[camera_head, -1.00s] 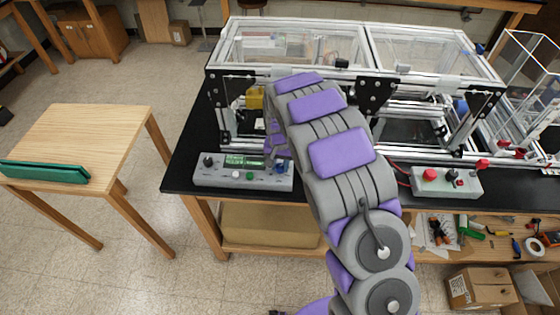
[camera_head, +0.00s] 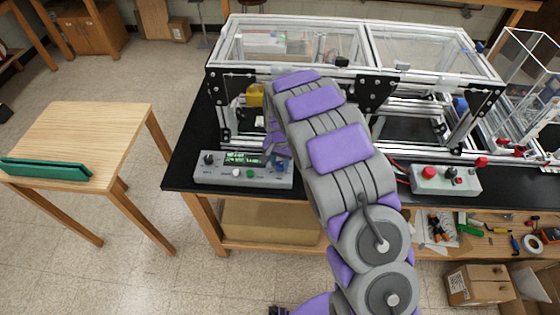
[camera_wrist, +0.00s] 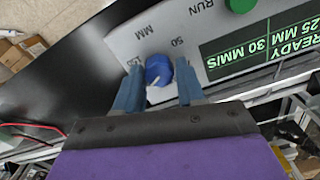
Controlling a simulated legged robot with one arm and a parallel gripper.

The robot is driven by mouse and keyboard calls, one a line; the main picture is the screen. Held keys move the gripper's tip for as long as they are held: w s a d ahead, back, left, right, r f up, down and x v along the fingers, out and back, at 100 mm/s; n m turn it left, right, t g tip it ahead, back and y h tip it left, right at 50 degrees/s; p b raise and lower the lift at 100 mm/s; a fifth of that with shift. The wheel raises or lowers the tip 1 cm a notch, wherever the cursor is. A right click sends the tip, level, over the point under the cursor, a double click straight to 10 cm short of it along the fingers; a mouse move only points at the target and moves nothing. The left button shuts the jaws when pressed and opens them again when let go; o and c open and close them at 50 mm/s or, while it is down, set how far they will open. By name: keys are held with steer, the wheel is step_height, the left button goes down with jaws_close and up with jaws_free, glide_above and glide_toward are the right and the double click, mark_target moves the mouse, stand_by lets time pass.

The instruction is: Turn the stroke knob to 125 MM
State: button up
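The blue stroke knob (camera_wrist: 158,70) sits on the light grey control box (camera_wrist: 110,36). Its white pointer mark faces the lower left of the wrist picture. Labels reading 50, MM and a partly hidden number surround it. The dark display (camera_wrist: 262,42) shows green upside-down text: READY, and 25 MM 30 MM/S, cut off at the picture's edge. In the head view my gripper (camera_head: 276,148) is over the box's right end.
A green button (camera_wrist: 241,4) is beside the display. The framed machine (camera_head: 350,75) stands behind the box on the black bench (camera_head: 180,165). A second box with a red button (camera_head: 446,180) is to the right. A wooden table (camera_head: 85,135) stands left.

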mark_target(279, 163)
steer(key=o, duration=0.3)
steer(key=shift+a, duration=0.1)
step_height(279, 163, up, 17)
steer(key=shift+w+r+p, duration=0.1)
steer(key=shift+r+p, duration=0.05)
steer(key=shift+p, duration=0.55)
